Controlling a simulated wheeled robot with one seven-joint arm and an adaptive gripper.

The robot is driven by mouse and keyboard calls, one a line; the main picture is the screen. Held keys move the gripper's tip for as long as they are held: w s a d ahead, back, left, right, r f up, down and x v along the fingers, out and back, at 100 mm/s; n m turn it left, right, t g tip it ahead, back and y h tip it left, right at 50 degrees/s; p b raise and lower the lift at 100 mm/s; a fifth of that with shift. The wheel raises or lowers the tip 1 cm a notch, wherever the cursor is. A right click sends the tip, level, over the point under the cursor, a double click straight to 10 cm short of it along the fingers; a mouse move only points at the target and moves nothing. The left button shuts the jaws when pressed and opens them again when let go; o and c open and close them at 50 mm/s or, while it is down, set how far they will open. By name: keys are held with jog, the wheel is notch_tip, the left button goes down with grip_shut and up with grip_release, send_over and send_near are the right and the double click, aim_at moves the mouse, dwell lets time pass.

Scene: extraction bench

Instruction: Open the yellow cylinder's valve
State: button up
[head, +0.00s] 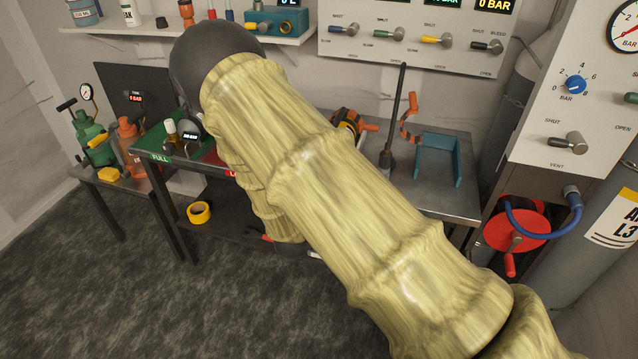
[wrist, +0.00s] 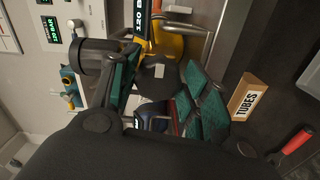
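In the wrist view, a yellow rounded body (wrist: 183,42), likely the yellow cylinder, shows beyond the fingers beside a black "120 B" display (wrist: 140,18). My gripper (wrist: 163,92) has dark fingers with teal pads, spread apart on either side of a dark shape (wrist: 158,76). I cannot tell whether that shape is the valve, or whether a pad touches it. In the head view, my sleeved arm crosses the middle and hides the gripper and the yellow cylinder.
A green pump (head: 92,140) and an orange one (head: 130,140) stand on the left bench. The wall panel (head: 355,50) has several small levers. A teal bracket (head: 438,158) sits on the metal bench. The wrist view shows a "TUBES" box (wrist: 248,98) and a red handle (wrist: 298,139).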

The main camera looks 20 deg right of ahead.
jog(key=shift+o, duration=1.1)
jog(key=v, duration=1.2)
jog(key=shift+w, duration=0.1)
